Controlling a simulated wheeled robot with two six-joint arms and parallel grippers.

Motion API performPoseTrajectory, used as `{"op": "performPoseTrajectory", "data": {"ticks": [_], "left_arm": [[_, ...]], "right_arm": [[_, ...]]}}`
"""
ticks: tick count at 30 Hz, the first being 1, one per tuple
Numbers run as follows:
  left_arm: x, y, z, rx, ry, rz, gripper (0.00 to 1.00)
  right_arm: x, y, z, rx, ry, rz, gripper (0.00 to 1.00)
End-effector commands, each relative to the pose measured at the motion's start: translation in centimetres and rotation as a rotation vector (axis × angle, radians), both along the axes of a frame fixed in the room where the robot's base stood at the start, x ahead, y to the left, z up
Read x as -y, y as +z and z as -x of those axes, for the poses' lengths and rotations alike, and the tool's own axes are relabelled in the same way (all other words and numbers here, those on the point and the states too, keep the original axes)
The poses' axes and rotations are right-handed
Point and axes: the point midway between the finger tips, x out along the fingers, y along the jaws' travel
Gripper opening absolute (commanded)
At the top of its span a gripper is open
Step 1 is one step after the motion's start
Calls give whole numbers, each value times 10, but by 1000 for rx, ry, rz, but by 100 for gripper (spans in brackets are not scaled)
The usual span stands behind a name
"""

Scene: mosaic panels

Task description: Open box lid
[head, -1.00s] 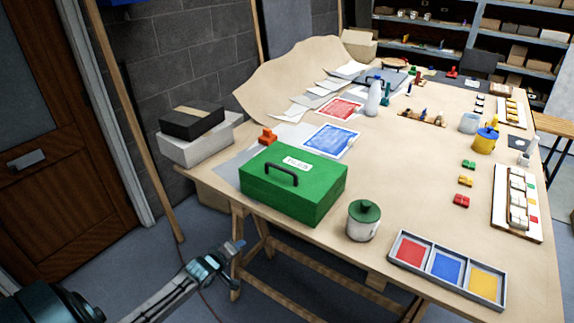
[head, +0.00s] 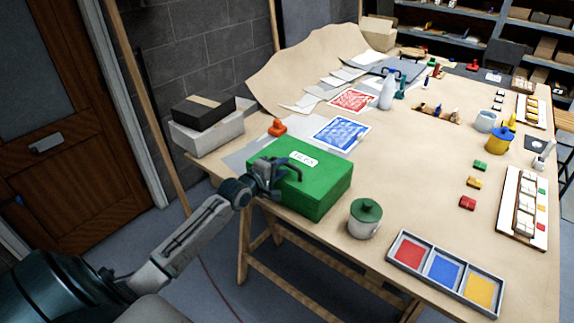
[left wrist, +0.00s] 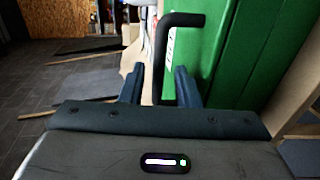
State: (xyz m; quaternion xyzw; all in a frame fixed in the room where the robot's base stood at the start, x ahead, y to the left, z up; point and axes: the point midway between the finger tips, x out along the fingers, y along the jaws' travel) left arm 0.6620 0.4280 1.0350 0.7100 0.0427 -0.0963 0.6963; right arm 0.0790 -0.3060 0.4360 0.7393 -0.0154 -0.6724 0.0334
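The green box (head: 318,193) sits closed near the left front corner of the table, with a white label on its lid. A black handle (head: 294,170) stands on the lid. My left gripper (head: 268,175) is at the box's near left side, by the handle. In the left wrist view the handle (left wrist: 160,50) reaches down between the two fingers of my left gripper (left wrist: 160,88). The fingers are apart, with a gap around the handle. The green box (left wrist: 220,55) fills the right of that view. My right gripper is not in view.
A lidded jar (head: 365,218) stands right of the box. A tray of red, blue and yellow (head: 445,270) lies at the front edge. An orange piece (head: 277,127) and a black box on a white one (head: 207,128) are behind left.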

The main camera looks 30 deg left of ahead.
Motion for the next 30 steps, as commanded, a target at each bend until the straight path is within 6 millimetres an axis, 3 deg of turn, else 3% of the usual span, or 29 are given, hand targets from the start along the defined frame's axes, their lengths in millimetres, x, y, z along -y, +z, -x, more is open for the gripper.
{"op": "performPoseTrajectory", "data": {"ticks": [7,18,23,30], "left_arm": [[2,-5,-27,0,0,1,29],[3,-6,-32,0,-1,-1,29],[3,-6,-32,0,-1,-1,0],[3,-6,-33,0,0,-1,0]], "right_arm": [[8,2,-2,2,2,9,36],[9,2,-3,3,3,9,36],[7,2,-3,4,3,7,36],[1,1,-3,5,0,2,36]]}}
